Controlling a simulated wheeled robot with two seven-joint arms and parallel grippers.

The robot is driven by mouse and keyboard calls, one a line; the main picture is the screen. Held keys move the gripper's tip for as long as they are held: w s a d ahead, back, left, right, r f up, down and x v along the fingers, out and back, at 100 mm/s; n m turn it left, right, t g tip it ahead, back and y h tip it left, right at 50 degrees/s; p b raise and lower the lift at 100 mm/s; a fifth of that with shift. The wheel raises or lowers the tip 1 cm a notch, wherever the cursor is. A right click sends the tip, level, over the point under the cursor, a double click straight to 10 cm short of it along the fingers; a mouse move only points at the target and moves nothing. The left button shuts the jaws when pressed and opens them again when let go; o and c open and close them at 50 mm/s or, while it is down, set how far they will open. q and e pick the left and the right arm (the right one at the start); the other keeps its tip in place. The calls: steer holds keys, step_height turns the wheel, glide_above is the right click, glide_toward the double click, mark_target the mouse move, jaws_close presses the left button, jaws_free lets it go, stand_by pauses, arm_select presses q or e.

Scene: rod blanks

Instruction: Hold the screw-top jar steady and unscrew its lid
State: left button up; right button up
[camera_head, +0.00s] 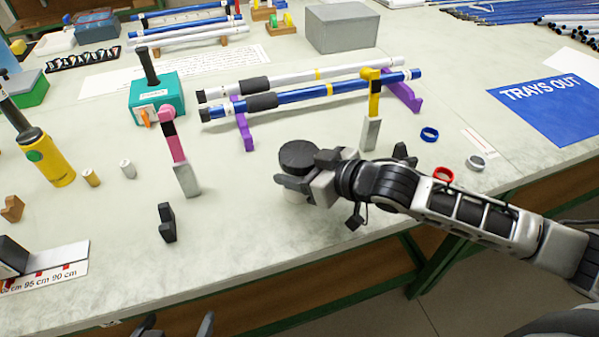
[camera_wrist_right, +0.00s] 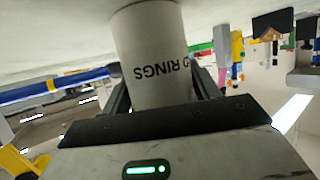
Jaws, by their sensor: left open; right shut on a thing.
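The screw-top jar (camera_head: 294,197) stands near the front middle of the table with its black lid (camera_head: 298,156) on top. Its white body mostly hides behind my gripper in the head view. In the right wrist view the jar (camera_wrist_right: 152,50) appears inverted, with lettering that reads "O RINGS". My right gripper (camera_head: 303,172) reaches in from the right and is shut on the jar's body, below the lid. My left gripper (camera_head: 178,328) shows only its dark fingertips at the bottom edge. They are apart and empty, well away from the jar.
A pink-topped post (camera_head: 174,145) and a small black block (camera_head: 167,223) stand left of the jar. Blue and white rods (camera_head: 315,92) lie on purple rests (camera_head: 242,125) behind it. A yellow-topped post (camera_head: 372,110) and several rings (camera_head: 429,134) are to the right.

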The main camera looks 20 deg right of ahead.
step_height(320, 180, up, 10)
steer(key=shift+r+p, duration=0.1)
steer(key=shift+p, duration=0.45)
steer(key=shift+o, duration=0.7)
steer(key=c, duration=0.5)
steer(key=shift+f, duration=0.2)
steer(key=s+d+f+m+h, duration=0.1)
steer(key=s+m+h, duration=0.1)
steer(key=s+d+f+m+t+h, duration=0.1)
steer(key=s+d+m+h, duration=0.1)
steer(key=s+h, duration=0.1)
steer(key=s+d+f+m+t+h, duration=0.1)
steer(key=s+d+m+h, duration=0.1)
steer(key=s+m, duration=0.1)
steer(key=shift+s+d+h, duration=0.1)
steer(key=shift+s+h, duration=0.1)
steer(key=shift+h, duration=0.2)
